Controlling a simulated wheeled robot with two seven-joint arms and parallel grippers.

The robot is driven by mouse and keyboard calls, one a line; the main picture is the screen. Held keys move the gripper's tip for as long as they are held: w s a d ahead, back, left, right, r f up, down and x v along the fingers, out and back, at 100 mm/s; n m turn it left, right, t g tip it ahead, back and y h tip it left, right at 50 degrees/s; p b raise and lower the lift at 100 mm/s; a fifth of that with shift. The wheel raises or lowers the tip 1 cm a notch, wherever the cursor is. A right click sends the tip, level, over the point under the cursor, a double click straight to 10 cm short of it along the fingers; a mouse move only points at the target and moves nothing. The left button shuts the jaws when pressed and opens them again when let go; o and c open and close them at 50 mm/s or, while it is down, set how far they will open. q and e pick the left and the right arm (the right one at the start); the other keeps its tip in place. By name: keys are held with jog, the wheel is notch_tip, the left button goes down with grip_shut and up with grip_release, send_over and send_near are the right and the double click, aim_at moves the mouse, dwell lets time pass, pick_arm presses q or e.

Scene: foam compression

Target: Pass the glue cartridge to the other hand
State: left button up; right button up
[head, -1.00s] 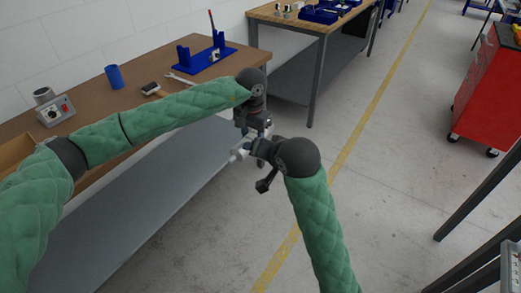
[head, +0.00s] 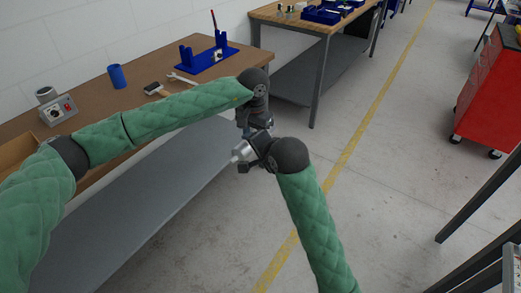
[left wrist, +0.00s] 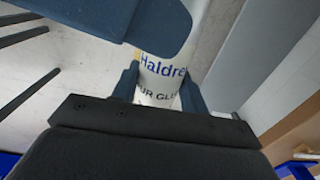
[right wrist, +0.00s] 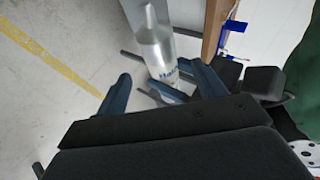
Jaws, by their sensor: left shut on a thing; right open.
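The glue cartridge (head: 241,152) is a pale tube with a narrow nozzle, held in the air in front of the bench. My left gripper (left wrist: 162,85) is shut on it, with one finger on each side of the printed label (left wrist: 162,68). In the right wrist view the cartridge (right wrist: 153,48) has its nozzle towards the top. My right gripper (right wrist: 158,75) is open around or just short of the cartridge, its right finger closer to it than its left. One right finger (left wrist: 150,22) crosses in front of the cartridge in the left wrist view.
The brown bench (head: 95,92) behind carries a blue cup (head: 117,76), a brush (head: 157,89), a wrench (head: 181,80), a blue fixture (head: 207,60) and a control box (head: 58,110). A red tool cabinet (head: 488,95) stands far right.

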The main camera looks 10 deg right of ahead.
aim_at(250, 148)
jog(key=x, duration=0.7)
jog(key=shift+w+f, duration=0.1)
jog(key=shift+f, duration=0.05)
jog(key=c, duration=1.1)
pick_arm(q)
jog(key=o, duration=1.3)
pick_arm(e)
jog(key=shift+c, duration=1.1)
